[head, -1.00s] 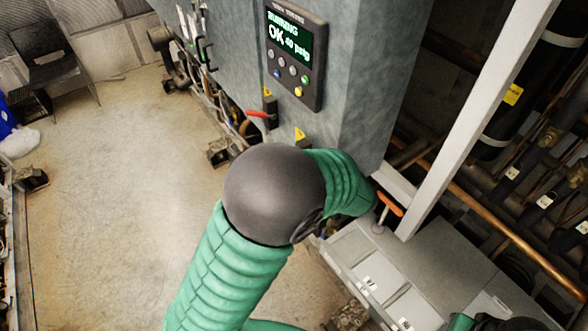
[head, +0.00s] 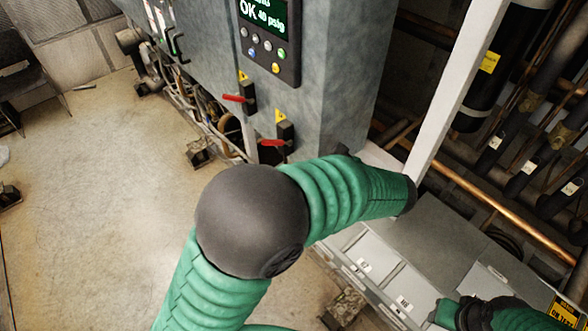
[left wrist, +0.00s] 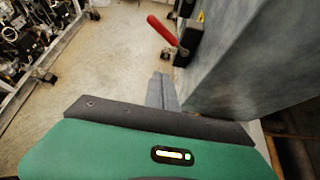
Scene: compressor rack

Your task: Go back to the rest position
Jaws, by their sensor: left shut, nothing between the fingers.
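My left arm (head: 330,200) rises from the bottom of the head view, bends at a dark grey joint and reaches right, in front of the grey cabinet. Its gripper is hidden in the head view. In the left wrist view my left gripper (left wrist: 162,90) shows as grey fingers, shut and empty, beyond the dark edge of the wrist. Part of my right arm (head: 500,315) shows at the bottom right of the head view; its gripper is not in view.
The grey cabinet (head: 345,80) has a control panel (head: 268,40) and two red-handled valves, one upper (head: 238,98), one lower (head: 272,143). A red handle (left wrist: 162,30) is above the fingers in the left wrist view. Open concrete floor (head: 110,200) lies at left.

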